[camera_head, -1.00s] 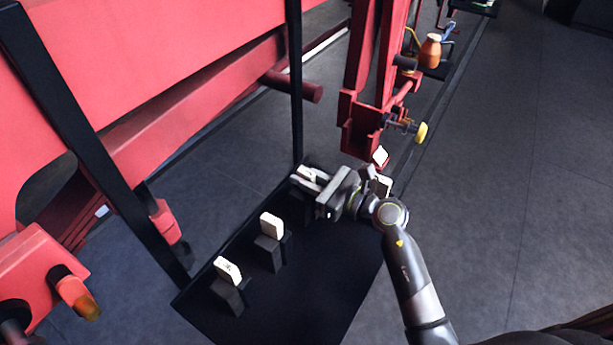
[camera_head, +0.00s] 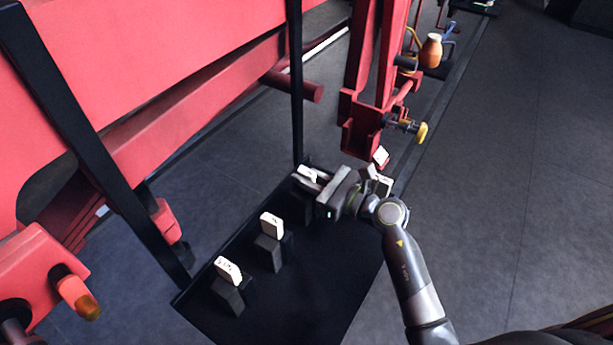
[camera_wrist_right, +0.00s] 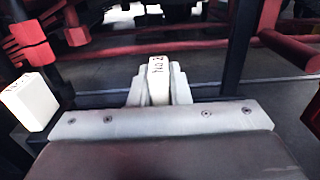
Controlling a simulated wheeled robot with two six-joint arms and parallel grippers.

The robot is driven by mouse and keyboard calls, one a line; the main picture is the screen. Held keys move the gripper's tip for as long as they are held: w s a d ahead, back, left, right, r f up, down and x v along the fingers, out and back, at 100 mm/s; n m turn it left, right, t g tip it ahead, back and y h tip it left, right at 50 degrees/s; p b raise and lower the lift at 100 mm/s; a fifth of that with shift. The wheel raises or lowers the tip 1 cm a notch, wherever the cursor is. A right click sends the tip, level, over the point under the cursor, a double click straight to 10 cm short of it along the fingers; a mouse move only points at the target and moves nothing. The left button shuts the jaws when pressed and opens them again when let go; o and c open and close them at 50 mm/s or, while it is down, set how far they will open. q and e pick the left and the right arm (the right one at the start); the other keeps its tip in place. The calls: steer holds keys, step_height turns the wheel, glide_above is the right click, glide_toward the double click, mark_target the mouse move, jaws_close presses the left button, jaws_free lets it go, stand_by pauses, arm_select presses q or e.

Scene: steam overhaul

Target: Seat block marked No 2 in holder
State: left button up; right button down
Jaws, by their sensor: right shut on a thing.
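My right gripper (camera_head: 316,184) is shut on a white block (camera_head: 307,172) at the far end of a black plate. In the right wrist view the gripper (camera_wrist_right: 155,88) has its two fingers on either side of the block (camera_wrist_right: 158,72), which has dark lettering on top that I cannot read surely. The foot of this block and whatever is under it are hidden. Two other marked white blocks, a nearer one (camera_head: 228,268) and a middle one (camera_head: 271,225), stand on dark holders (camera_head: 269,253). I cannot tell which block is No 2. My left gripper is out of view.
The black plate (camera_head: 305,300) is clear at its near right. A thin black post (camera_head: 296,80) rises close to the gripper. Another white block (camera_head: 381,156) stands beyond the gripper, below a red bracket (camera_head: 361,138). Red machinery (camera_head: 150,60) fills the left. Open floor lies right.

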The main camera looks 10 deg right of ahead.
mark_target(307, 170)
steer(key=shift+r, duration=0.15)
stand_by(0.4)
steer(key=shift+r+p, duration=1.4)
steer(key=shift+r, duration=0.05)
steer(key=shift+w, duration=0.1)
